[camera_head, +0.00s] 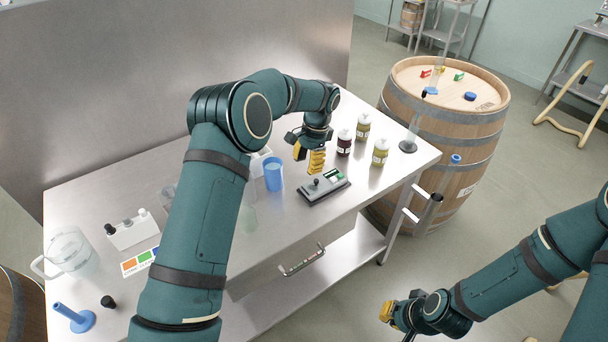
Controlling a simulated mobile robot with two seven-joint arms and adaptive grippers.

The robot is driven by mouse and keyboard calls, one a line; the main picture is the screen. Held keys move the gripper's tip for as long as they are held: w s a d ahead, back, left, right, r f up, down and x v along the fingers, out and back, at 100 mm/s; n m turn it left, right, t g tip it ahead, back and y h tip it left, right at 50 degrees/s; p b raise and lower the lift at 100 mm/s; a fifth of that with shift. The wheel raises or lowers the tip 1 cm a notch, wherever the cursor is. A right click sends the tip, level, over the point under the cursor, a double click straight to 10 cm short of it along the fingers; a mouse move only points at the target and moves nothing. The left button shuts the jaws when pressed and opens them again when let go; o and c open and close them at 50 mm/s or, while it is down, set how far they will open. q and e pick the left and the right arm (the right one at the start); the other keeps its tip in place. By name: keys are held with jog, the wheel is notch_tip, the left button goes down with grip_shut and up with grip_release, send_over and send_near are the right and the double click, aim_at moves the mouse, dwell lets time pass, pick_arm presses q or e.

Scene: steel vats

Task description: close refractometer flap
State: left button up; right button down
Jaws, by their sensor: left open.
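The refractometer (318,194) is a low grey box with a small green-and-white panel on its right end. It lies on the steel table near the front edge. A small dark part stands up on its left half; whether this is the flap, and how far it is open, is too small to tell. My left gripper (308,160), with yellow fingers, is open and points down just behind the refractometer, apparently above the table. My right gripper (387,312) hangs low in front of the table, far from the refractometer; its fingers are too small to read.
Bottles of dark and yellow liquid (380,153) stand right of my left gripper. A blue cup (273,175) stands to its left. A glass jug (72,252) and a colour card (140,260) are further left. A barrel (447,120) stands beyond the table's right end.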

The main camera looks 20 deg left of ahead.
pick_arm(q)
jog(key=v, duration=0.5)
jog(key=shift+r, duration=0.3)
jog(key=shift+f, duration=0.1)
pick_arm(e)
jog(key=shift+s, duration=0.1)
